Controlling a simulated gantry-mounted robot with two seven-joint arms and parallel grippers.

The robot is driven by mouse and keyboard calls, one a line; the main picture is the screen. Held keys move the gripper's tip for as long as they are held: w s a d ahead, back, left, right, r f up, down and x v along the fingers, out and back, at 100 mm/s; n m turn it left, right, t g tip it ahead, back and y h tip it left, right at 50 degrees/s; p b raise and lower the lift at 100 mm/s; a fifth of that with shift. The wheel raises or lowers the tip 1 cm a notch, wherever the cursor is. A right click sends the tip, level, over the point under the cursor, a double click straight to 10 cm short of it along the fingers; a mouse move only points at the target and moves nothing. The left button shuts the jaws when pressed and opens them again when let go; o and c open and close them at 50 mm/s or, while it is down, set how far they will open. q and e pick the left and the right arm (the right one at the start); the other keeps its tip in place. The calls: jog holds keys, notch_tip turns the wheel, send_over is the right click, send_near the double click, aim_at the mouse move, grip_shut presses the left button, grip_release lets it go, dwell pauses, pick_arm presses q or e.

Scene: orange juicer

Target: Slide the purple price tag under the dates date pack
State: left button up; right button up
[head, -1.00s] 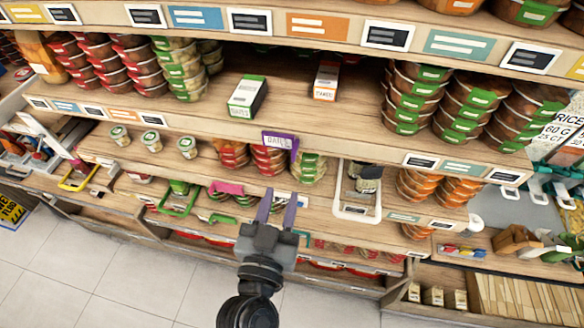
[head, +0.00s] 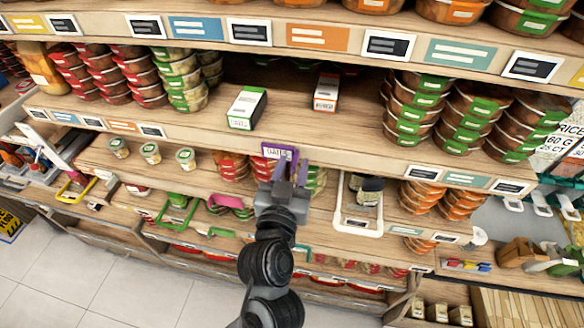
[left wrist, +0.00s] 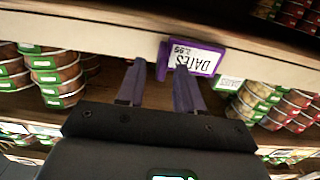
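The purple price tag (head: 276,151) is on the front edge of the middle shelf. In the left wrist view the tag (left wrist: 207,58) reads DATES upside down. My left gripper (head: 289,168) is at the tag, its fingers apart with nothing between them. In the left wrist view, one finger of the gripper (left wrist: 159,66) overlaps the tag's edge and the other is clear of it; contact cannot be told. A green-and-white box (head: 247,107) lies on the shelf above, left of the tag; its small lettering seems to read DATES. An orange-and-white box (head: 326,92) lies to its right. My right gripper is not in view.
Stacked red and green tubs (head: 180,80) stand left of the boxes, and green-labelled tubs (head: 412,105) stand right. Shelf space around the boxes is bare. Orange, teal and black tags line the shelf edges. A white basket (head: 345,221) hangs lower right of my gripper.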

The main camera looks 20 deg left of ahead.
pick_arm(q)
jog(key=shift+c, duration=0.4)
grip_shut()
dwell(1.0)
